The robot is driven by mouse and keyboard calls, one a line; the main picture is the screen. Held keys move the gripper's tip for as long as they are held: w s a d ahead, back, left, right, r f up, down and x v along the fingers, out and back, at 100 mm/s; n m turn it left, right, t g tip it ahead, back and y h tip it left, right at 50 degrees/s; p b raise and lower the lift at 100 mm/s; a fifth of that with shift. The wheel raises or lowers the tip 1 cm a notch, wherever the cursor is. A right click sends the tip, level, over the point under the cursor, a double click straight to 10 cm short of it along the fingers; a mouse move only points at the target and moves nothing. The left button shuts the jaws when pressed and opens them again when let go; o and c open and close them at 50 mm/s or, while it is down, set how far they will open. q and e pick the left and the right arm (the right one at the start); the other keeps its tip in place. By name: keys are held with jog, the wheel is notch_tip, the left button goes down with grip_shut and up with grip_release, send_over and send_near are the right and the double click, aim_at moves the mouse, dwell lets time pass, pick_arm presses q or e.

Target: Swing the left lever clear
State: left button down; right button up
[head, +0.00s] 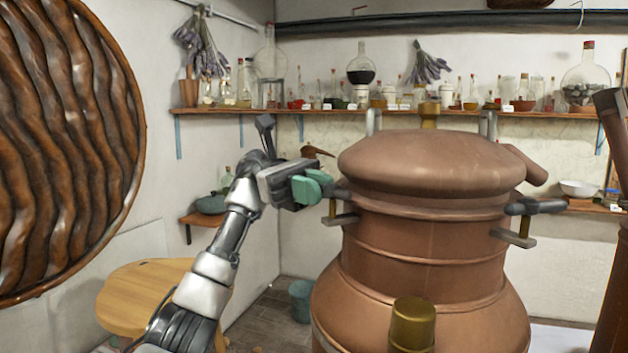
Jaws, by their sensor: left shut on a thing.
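A large copper still (425,230) with a domed lid (430,165) stands right of centre. The left lever (342,191) is a dark grey handle on the left side of its neck, above a small bracket (340,218). My left gripper (316,187), with green finger pads, is shut on the outer end of this lever and hides that end. The lever's inner end meets the still just under the lid's rim. A matching right lever (535,206) sticks out on the right side, over its own bracket (514,237). My right gripper is out of view.
A round wooden table (140,295) stands at lower left, below a big coiled brown object (60,140). A grey-green bucket (300,300) is on the floor. A wall shelf (330,111) holds several flasks and bottles. Two upright metal posts flank the brass fitting (429,113) atop the lid.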

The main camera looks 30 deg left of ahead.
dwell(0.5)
pick_arm(q)
jog(key=c, duration=1.1)
grip_release()
